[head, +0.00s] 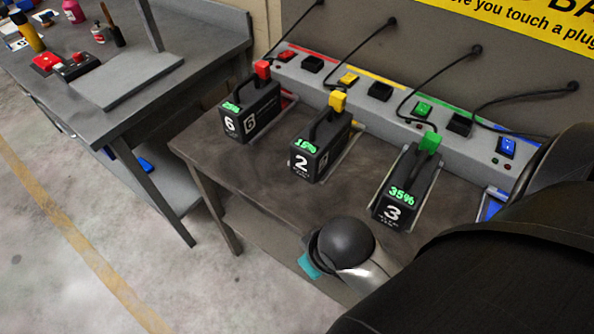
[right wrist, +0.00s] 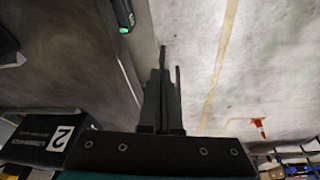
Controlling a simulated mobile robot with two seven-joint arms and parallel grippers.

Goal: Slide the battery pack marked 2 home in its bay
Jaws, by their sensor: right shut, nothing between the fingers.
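The battery pack marked 2 (head: 320,150) stands upright on the bench, between the packs marked 6 and 3. It is black with a top handle, a green 15% readout and a yellow plug (head: 338,101) at its back end. A metal bay rail (head: 345,155) shows beside it; I cannot tell how far in it sits. In the right wrist view, pack 2 (right wrist: 45,140) is at lower left, beside my right gripper. My right gripper (right wrist: 162,75) is shut and empty, apart from the pack. In the head view my right wrist is in front of pack 2, its fingers hidden. My left gripper is out of view.
Pack 6 (head: 250,110) with a red plug is on the left; pack 3 (head: 405,190) with a green plug is on the right. A grey charger strip (head: 385,112) with black cables runs behind. The bench front (head: 245,190) is clear.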

